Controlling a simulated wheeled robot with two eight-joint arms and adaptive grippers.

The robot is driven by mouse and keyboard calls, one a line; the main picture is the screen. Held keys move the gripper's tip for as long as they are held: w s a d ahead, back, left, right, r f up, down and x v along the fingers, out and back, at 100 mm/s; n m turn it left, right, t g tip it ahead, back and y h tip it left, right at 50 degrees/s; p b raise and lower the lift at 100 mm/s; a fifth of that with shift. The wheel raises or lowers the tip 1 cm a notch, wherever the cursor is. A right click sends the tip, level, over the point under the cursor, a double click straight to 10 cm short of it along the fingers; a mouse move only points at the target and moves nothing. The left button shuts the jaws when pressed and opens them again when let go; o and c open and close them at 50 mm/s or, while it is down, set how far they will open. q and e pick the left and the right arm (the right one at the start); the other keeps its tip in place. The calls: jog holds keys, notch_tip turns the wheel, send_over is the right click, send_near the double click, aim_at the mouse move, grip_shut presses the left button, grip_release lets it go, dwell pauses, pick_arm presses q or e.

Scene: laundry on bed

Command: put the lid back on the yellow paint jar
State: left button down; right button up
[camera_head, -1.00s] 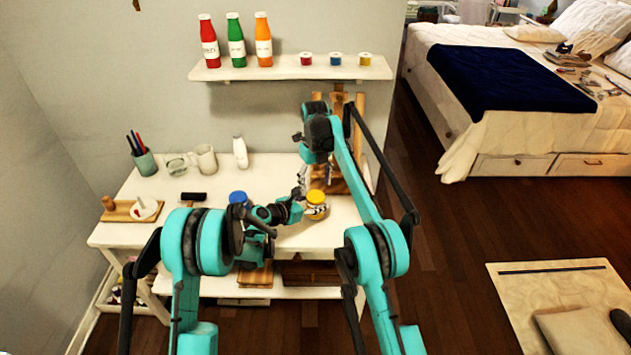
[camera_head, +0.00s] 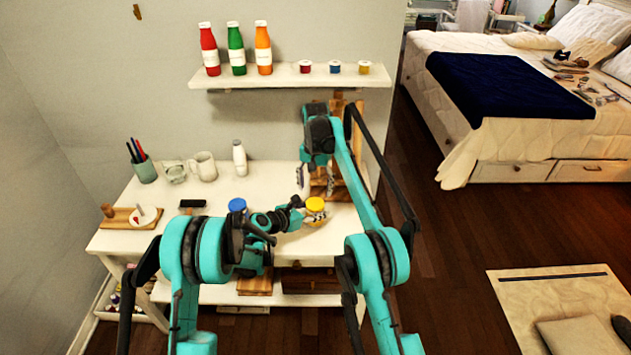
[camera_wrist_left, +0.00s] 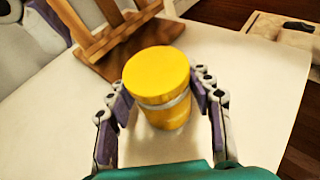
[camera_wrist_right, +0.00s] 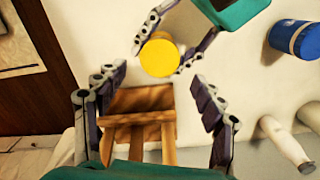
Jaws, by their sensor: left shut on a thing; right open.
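The yellow paint jar (camera_head: 314,213) stands upright at the right part of the white desk. Its yellow lid (camera_wrist_left: 158,74) sits on top of it in the left wrist view, with a pale band showing between lid and body. Whether it is fully seated I cannot tell. My left gripper (camera_wrist_left: 161,92) is shut around the jar, one finger on each side. The lid also shows in the right wrist view (camera_wrist_right: 159,56). My right gripper (camera_wrist_right: 158,80) is open and empty, above and beside the jar, with a clear gap to the lid.
A wooden easel (camera_wrist_right: 140,118) stands just behind the jar, below my right gripper. A blue-lidded jar (camera_head: 237,206) stands left of the jar. A white bottle (camera_head: 239,158), mug (camera_head: 203,166) and pen cup (camera_head: 144,170) stand farther back. A shelf (camera_head: 290,76) hangs above.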

aim_at(315, 203)
jog(key=n, duration=0.7)
jog(key=shift+r, duration=0.25)
jog(key=n, duration=0.5)
jog(key=shift+r, duration=0.15)
jog(key=n, duration=0.4)
jog(key=shift+r+n, duration=0.2)
jog(key=shift+n, duration=0.2)
jog(key=n, duration=0.7)
jog(key=shift+r, duration=0.25)
jog(key=n, duration=0.4)
jog(key=shift+r, duration=0.1)
jog(key=n, duration=0.3)
jog(key=shift+r, duration=0.15)
jog(key=shift+f, duration=4.05)
